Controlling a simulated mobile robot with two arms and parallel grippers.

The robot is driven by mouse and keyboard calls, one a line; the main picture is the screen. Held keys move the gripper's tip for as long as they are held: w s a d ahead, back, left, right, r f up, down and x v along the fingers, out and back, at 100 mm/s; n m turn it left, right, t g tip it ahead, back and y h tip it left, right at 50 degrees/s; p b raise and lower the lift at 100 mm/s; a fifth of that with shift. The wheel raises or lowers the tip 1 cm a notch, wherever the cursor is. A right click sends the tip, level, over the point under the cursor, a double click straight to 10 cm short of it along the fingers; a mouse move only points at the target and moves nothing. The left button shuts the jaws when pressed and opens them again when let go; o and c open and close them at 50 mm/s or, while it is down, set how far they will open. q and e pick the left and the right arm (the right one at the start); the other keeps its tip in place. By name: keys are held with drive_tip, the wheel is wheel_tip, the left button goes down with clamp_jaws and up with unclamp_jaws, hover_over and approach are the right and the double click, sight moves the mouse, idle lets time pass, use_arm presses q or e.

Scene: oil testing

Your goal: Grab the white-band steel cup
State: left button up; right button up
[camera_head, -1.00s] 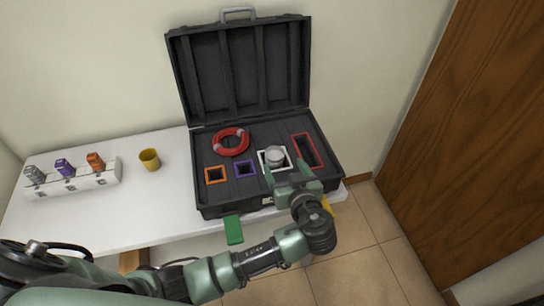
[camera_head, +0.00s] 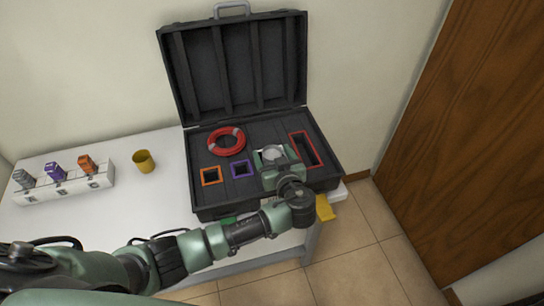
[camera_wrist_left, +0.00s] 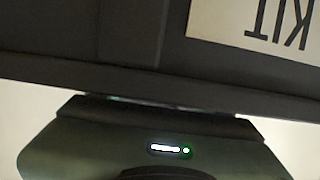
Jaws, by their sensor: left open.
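The white-band steel cup (camera_head: 272,152) sits in a slot of the open black case, and only its round pale top shows clearly. My left gripper (camera_head: 274,156) is open over the case, with its fingers on either side of the cup. Whether the fingers touch the cup cannot be told. The gripper hides the cup's lower part and most of its white frame. In the left wrist view, part of my gripper body shows below the dark case wall (camera_wrist_left: 60,50), and the cup is out of sight.
The case (camera_head: 205,206) stands on a white table (camera_head: 120,215). It also holds a red ring (camera_head: 226,142), an orange-framed slot (camera_head: 211,176), a purple-framed slot (camera_head: 242,168) and a red-framed slot (camera_head: 305,150). A yellow cup (camera_head: 144,161) and a white rack (camera_head: 70,187) with three coloured items stand left.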

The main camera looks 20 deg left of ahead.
use_arm(q)
drive_tip(key=shift+w+a+f, duration=0.1)
drive_tip(key=shift+w+a, duration=0.05)
drive_tip(key=shift+w, duration=0.1)
drive_tip(key=c, duration=1.5)
